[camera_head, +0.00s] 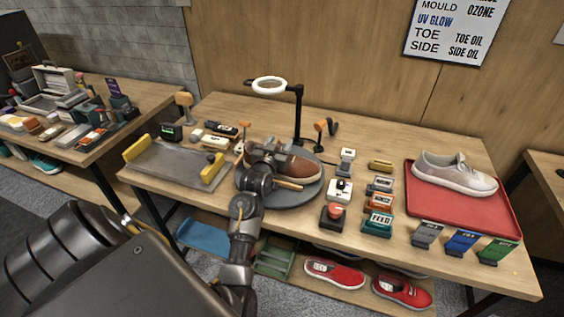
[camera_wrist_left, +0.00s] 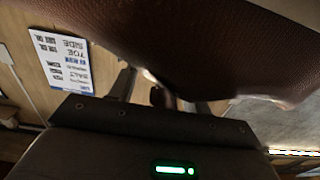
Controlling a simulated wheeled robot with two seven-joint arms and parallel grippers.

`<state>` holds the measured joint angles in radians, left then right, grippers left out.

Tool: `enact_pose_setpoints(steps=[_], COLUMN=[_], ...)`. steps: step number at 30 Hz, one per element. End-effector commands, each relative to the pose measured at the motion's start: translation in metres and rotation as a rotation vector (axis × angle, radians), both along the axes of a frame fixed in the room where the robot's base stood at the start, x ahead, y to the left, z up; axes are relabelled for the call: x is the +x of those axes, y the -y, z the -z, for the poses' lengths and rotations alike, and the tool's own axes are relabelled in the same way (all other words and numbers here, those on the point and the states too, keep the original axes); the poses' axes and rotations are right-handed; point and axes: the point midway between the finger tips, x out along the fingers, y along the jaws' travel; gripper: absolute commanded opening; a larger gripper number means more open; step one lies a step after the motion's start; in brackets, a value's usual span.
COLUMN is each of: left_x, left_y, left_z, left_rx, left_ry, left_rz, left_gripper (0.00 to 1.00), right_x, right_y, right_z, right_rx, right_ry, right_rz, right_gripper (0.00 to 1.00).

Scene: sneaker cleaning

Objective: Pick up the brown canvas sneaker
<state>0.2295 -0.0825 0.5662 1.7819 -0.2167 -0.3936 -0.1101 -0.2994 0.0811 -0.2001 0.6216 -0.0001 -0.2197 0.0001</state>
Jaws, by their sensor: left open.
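The brown canvas sneaker (camera_head: 297,166) sits on a round grey turntable (camera_head: 290,201) in the middle of the table. Its right part shows brown with a pale sole; my left gripper (camera_head: 264,160) covers its left part. That gripper is open, right at the sneaker. In the left wrist view, the sneaker's brown surface (camera_wrist_left: 200,40) fills the top, very close to the fingers (camera_wrist_left: 160,98). I cannot tell whether the fingers touch it. My right gripper is not in view.
A ring lamp (camera_head: 298,112) stands behind the turntable. A grey tray with yellow grips (camera_head: 165,166) lies left. Small labelled blocks (camera_head: 377,222) and a red button (camera_head: 334,215) stand right. A pale sneaker (camera_head: 452,173) rests on a red mat (camera_head: 468,208). Red shoes (camera_head: 335,272) lie below.

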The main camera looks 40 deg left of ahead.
Motion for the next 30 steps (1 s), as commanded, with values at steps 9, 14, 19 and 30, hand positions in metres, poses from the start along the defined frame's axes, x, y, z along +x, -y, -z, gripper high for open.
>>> enact_pose_setpoints(steps=[9, 14, 19, 30], left_x=[0.0064, 0.0063, 0.0062, 0.0063], left_y=[-0.0023, -0.0023, -0.0023, -0.0023], left_z=[0.0008, 0.0008, 0.0008, -0.0004], left_rx=[0.0, 0.0, 0.0, 0.001], left_ry=[-0.001, 0.0, -0.001, 0.002], left_rz=[0.0, 0.0, 0.0, 0.0], left_gripper=[0.48, 0.27, 0.05, 0.0], right_x=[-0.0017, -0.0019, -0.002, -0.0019], right_y=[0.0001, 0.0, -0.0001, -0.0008], right_z=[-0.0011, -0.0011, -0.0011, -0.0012], right_rx=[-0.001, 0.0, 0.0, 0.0], right_ry=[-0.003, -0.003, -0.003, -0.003], right_rz=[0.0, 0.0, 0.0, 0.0], right_gripper=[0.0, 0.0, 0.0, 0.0])
